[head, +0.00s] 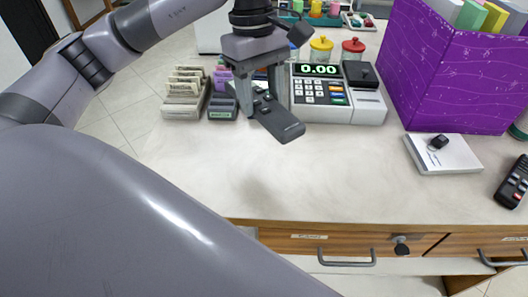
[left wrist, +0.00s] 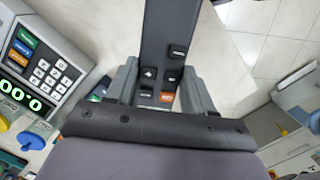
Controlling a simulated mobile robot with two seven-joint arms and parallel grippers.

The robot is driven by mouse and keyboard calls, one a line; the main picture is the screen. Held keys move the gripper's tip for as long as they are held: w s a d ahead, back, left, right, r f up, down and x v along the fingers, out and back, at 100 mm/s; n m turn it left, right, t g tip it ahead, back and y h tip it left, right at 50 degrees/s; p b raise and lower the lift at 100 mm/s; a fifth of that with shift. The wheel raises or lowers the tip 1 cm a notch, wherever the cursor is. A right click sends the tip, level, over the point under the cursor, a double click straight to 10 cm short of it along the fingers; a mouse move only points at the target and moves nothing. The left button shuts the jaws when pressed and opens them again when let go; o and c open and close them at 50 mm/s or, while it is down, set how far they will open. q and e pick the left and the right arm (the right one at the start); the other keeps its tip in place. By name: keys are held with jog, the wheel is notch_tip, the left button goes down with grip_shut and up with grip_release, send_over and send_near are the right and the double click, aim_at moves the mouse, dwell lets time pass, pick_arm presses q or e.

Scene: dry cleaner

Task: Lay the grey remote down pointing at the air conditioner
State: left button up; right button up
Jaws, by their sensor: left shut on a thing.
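My left gripper (head: 262,102) is shut on the grey remote (head: 283,124) and holds it over the counter, in front of the cash register. The remote's far end slants toward the lower right of the head view. In the left wrist view the remote (left wrist: 168,38) stands out between the fingers of the left gripper (left wrist: 160,88), with its buttons toward the camera. Whether the remote touches the counter I cannot tell. I cannot make out an air conditioner in either view. My right gripper is not in view.
The cash register (head: 322,98) stands behind the remote. A purple box (head: 455,75) stands at right, with a white pad (head: 455,158) bearing a small black object, and a black remote (head: 515,182). Card racks (head: 183,107) stand at left. The counter's front middle (head: 310,180) is clear.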

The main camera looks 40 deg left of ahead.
pick_arm(q)
send_over(264, 165)
jog(key=f, duration=1)
jog(key=shift+w+a+f, duration=0.1)
jog(key=shift+a+f, duration=0.25)
jog(key=shift+a, duration=0.05)
jog(key=shift+f, duration=1.9)
jog(key=shift+f+b, duration=0.1)
jog(key=shift+b, duration=0.25)
jog(key=o, duration=0.7)
jog(key=shift+f, duration=0.15)
jog(key=o, duration=0.4)
jog(key=shift+o, duration=0.2)
jog(key=shift+r, duration=0.2)
